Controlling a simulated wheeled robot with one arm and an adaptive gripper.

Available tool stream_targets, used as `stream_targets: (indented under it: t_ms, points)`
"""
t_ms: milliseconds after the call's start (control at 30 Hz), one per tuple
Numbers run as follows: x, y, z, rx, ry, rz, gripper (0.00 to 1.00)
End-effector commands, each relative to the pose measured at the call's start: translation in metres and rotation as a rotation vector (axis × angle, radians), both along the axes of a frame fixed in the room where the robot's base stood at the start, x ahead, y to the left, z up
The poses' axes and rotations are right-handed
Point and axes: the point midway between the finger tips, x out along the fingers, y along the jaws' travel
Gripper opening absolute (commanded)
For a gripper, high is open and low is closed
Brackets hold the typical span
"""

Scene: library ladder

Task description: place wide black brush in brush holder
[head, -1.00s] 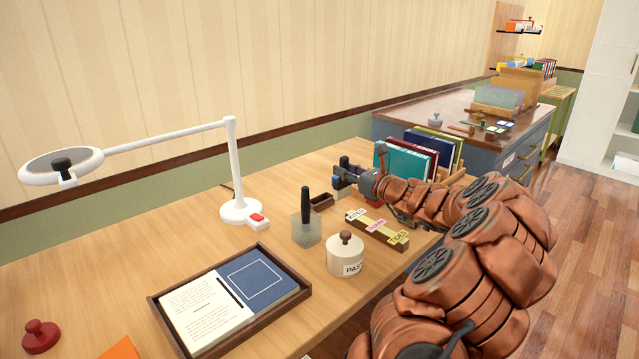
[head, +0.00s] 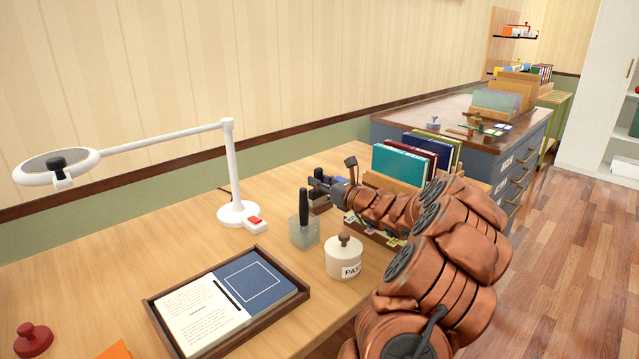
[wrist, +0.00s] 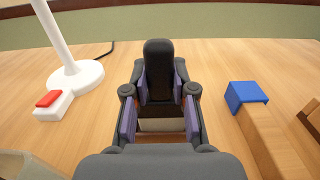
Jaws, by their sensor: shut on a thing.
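My gripper (head: 325,186) is shut on a black brush (wrist: 158,65) and holds it above the desk. Its dark, broad handle stands up between the purple-lined fingers in the wrist view; a pale part shows below, and its lower end is mostly hidden. The brush holder (head: 304,237) is a translucent cup on the desk, just left of and nearer than my gripper in the head view. A slim black-handled tool (head: 304,206) stands upright in it. A translucent edge at the lower left of the wrist view may be this holder.
A white paste jar (head: 344,258) stands in front, a white lamp (head: 238,213) to the left, a book rack (head: 392,184) to the right. A wooden bar with a blue end (wrist: 247,95) lies right in the wrist view.

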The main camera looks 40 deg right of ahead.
Motion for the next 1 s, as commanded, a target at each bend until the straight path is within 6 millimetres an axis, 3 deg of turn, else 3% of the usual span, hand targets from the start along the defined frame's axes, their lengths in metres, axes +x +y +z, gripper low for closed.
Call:
stream_targets:
  t_ms: [333,367,567,1000]
  points:
    - [-0.0001,-0.0002,-0.0047,0.002,-0.001,0.000,0.00]
    - [-0.0003,-0.0003,-0.0043,0.002,-0.001,-0.001,0.28]
    - [-0.0002,-0.0001,-0.0041,0.001,0.000,0.000,0.49]
    - [-0.0003,0.0001,0.0007,-0.001,0.000,0.001,0.50]
